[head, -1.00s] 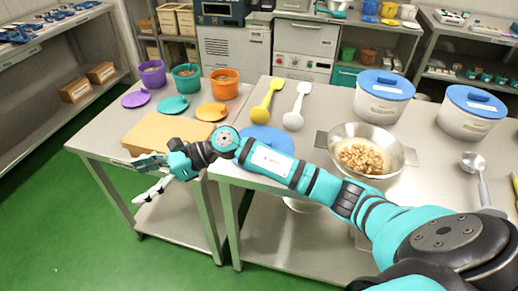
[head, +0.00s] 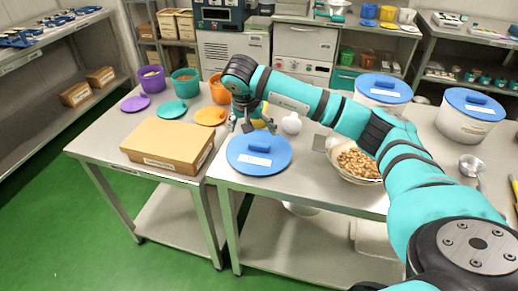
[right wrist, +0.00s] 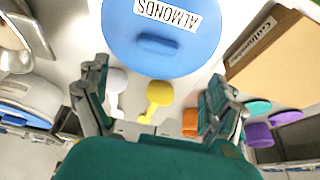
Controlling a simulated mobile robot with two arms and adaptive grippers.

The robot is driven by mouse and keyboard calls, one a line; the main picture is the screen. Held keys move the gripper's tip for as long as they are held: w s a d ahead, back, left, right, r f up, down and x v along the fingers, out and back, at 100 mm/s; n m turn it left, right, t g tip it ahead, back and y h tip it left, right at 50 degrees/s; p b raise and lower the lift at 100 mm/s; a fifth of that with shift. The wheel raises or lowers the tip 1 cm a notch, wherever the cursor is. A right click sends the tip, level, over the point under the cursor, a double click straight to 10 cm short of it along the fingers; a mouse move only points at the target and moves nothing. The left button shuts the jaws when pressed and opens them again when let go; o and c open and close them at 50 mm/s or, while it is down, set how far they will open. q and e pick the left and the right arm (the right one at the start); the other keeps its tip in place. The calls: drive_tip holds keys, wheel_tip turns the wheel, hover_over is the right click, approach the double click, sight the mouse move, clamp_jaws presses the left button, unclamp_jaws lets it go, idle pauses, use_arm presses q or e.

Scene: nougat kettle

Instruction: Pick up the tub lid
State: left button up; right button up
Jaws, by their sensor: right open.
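A round blue lid (head: 247,168) with a raised handle and a white label lies flat on the table near its front left corner. In the right wrist view the lid (right wrist: 125,40) reads "ALMONDS", with its handle (right wrist: 157,43) facing the gripper. My right gripper (head: 257,126) is just above the lid's back edge in the head view. In the right wrist view the gripper (right wrist: 158,82) has its fingers spread wide with nothing between them. It appears apart from the lid. My left gripper is not in view.
A cardboard box (head: 168,145) is left of the lid. Purple, teal and orange pots (head: 152,78) with small lids are at the back left.

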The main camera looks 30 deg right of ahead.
hover_over(259, 145)
drive_tip(key=a, duration=0.2)
drive_tip(key=f, duration=0.4)
drive_tip(key=shift+s+p, duration=0.3)
drive_tip(key=shift+s, duration=0.1)
drive_tip(key=x, duration=0.1)
drive_tip(key=p+x, duration=0.1)
drive_tip(key=x, duration=0.3)
drive_tip(key=shift+s+d+p, duration=0.15)
drive_tip(key=shift+s+p, duration=0.2)
drive_tip(key=shift+f, duration=0.2)
drive_tip(key=c, duration=1.3)
